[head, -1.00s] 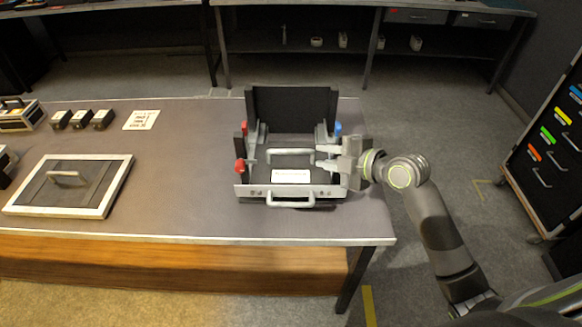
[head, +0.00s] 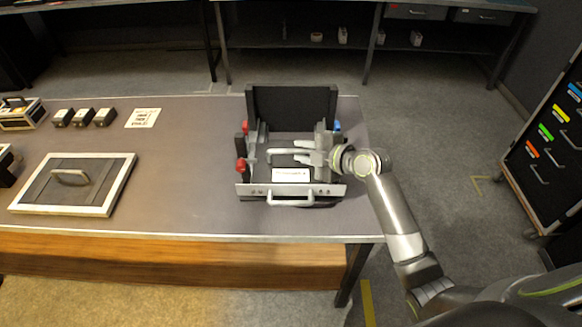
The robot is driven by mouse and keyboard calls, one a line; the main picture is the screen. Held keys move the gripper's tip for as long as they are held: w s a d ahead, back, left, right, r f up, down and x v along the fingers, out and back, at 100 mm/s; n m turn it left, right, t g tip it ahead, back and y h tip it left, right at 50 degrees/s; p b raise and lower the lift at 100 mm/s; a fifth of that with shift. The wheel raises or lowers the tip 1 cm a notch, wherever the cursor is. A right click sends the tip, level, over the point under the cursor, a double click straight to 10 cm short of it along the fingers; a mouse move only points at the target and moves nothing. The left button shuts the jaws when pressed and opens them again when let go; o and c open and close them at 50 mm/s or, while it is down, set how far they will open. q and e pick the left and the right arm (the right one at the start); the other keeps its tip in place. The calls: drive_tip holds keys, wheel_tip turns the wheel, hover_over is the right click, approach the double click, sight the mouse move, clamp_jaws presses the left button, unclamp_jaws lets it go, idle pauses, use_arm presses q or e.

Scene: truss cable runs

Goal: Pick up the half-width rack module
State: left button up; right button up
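A dark module with a pale bar handle (head: 283,151) and a white label (head: 291,175) sits inside an open rack frame on the table; I take it to be the half-width rack module. My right gripper (head: 304,153) comes in from the right over the frame. Its two fingers point left and are apart, one on the far side and one on the near side of the handle's right end. Whether they touch the handle cannot be told. The right end of the handle is partly hidden by the fingers. My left gripper is not in view.
The rack frame has a front panel with its own handle (head: 291,200), red knobs (head: 241,165) at left and a blue one (head: 337,126) at right. A framed panel (head: 74,184), several small black boxes (head: 82,117) and a printed card (head: 142,118) lie at left.

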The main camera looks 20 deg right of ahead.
clamp_jaws()
idle(1.2)
drive_tip(key=shift+r, duration=0.1)
